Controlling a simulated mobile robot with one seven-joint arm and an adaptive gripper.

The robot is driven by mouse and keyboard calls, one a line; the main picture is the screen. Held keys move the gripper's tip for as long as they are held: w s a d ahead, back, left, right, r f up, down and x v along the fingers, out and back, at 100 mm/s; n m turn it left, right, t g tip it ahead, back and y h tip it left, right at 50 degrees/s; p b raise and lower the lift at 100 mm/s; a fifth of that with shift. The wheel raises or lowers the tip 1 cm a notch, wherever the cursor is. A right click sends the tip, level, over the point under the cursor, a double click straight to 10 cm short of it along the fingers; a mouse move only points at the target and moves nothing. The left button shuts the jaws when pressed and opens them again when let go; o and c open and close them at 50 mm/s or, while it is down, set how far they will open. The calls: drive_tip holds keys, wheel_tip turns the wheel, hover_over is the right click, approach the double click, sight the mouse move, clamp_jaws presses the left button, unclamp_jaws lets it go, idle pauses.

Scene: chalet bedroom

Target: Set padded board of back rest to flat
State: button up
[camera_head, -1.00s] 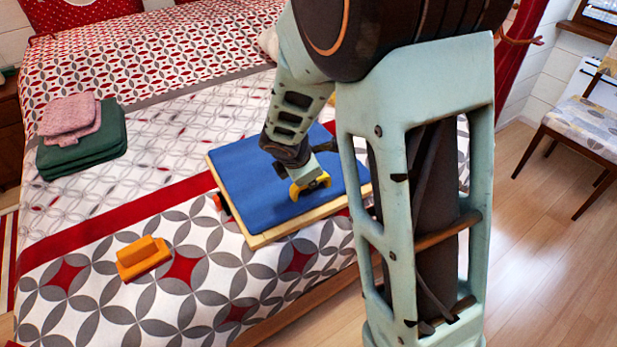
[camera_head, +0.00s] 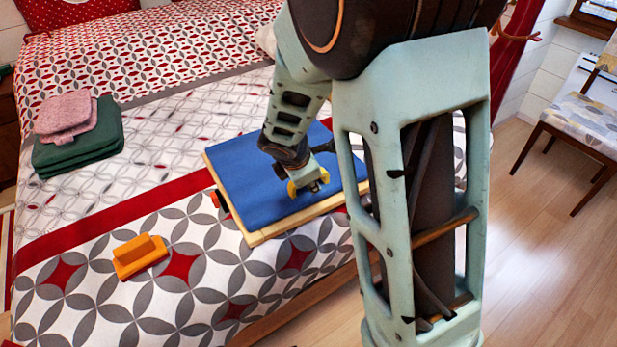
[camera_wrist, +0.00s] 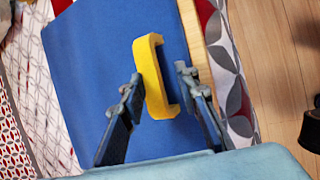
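The back rest's blue padded board (camera_head: 255,195) lies low over its light wooden frame (camera_head: 290,221) on the bed; I cannot tell whether it is fully flat. The board fills much of the wrist view (camera_wrist: 85,65). A yellow handle (camera_wrist: 150,75) stands on the board near its wooden edge. It also shows in the head view (camera_head: 292,189), partly hidden by my gripper (camera_head: 308,182). My gripper's two fingers (camera_wrist: 158,82) are apart, one on each side of the handle, with no clear grip on it. A red-orange part (camera_head: 221,201) shows at the frame's left side.
An orange block-like object (camera_head: 140,256) lies on the bed left of the back rest. Folded green and pink cloths (camera_head: 78,148) lie at the upper left. A chair (camera_head: 580,125) stands at the right on open wooden floor.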

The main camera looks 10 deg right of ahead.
drive_tip(key=shift+a+r, duration=0.1)
drive_tip(key=shift+s+a+r, duration=0.15)
drive_tip(key=shift+r, duration=0.45)
drive_tip(key=v, duration=1)
drive_tip(key=shift+s+r, duration=0.2)
drive_tip(key=shift+s, duration=0.1)
drive_tip(key=shift+a, duration=0.1)
